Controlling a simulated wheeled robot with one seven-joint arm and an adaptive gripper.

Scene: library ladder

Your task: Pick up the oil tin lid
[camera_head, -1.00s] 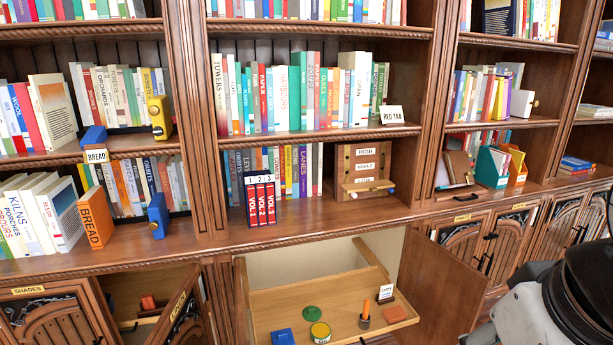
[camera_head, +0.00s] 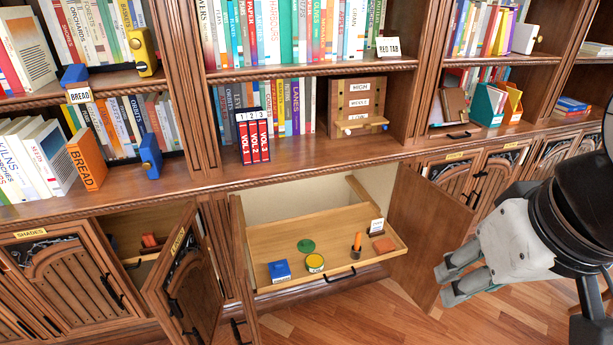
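A flat green disc (camera_head: 306,246), which looks like the oil tin lid, lies on the wooden tray (camera_head: 270,243) in the open lower cupboard. A round tin (camera_head: 315,263) with a yellow rim stands just in front of it, apart from or barely clear of the disc. My gripper (camera_head: 447,285) is at the right, well away from the disc and to the right of the tray. Its two grey fingers are apart with nothing visible between them.
On the tray are a blue box (camera_head: 279,271), an orange-handled tool in a dark holder (camera_head: 356,246), a reddish block (camera_head: 384,245) and a white card (camera_head: 376,227). An open cupboard door (camera_head: 424,235) stands between tray and gripper. Another open door (camera_head: 180,285) is at the left.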

